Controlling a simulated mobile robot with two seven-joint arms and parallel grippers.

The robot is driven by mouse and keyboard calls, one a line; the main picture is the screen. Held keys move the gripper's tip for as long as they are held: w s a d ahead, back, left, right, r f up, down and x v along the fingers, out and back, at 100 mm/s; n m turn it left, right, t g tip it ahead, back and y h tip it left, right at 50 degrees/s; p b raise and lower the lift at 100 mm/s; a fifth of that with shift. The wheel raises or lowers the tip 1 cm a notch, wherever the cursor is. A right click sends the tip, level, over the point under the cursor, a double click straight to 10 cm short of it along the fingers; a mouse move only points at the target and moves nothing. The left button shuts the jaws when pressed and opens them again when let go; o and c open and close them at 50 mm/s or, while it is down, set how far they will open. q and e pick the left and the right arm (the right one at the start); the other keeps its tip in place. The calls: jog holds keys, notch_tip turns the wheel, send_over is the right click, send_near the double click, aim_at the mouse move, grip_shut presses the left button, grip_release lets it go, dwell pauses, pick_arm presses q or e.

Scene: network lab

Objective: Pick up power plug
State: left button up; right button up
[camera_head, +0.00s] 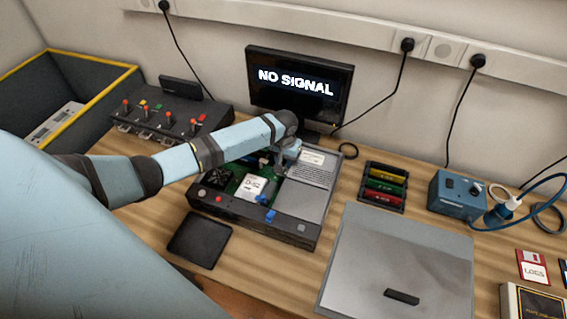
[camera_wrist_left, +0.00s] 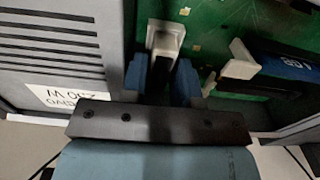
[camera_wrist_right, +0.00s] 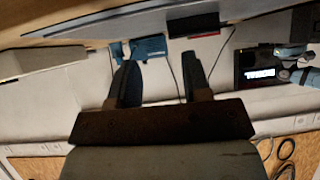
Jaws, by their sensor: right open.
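A pale, blocky power plug (camera_wrist_left: 165,40) shows in the left wrist view, beside the green circuit board. The blue fingers of my left gripper (camera_wrist_left: 160,80) stand on either side of its near end. I cannot tell whether they touch it. In the head view my left gripper (camera_head: 287,155) reaches down into the open computer case (camera_head: 265,225), at its back by the grey power supply (camera_head: 310,170); the plug is hidden there. My right gripper (camera_wrist_right: 160,85) is open and empty in the right wrist view, away from the case.
The monitor (camera_head: 300,85) stands behind the case. A grey panel (camera_head: 400,265), a module rack (camera_head: 384,187) and a blue box (camera_head: 457,195) lie to the right.

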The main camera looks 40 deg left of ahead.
pick_arm(q)
grip_shut()
jog(key=shift+r, duration=0.15)
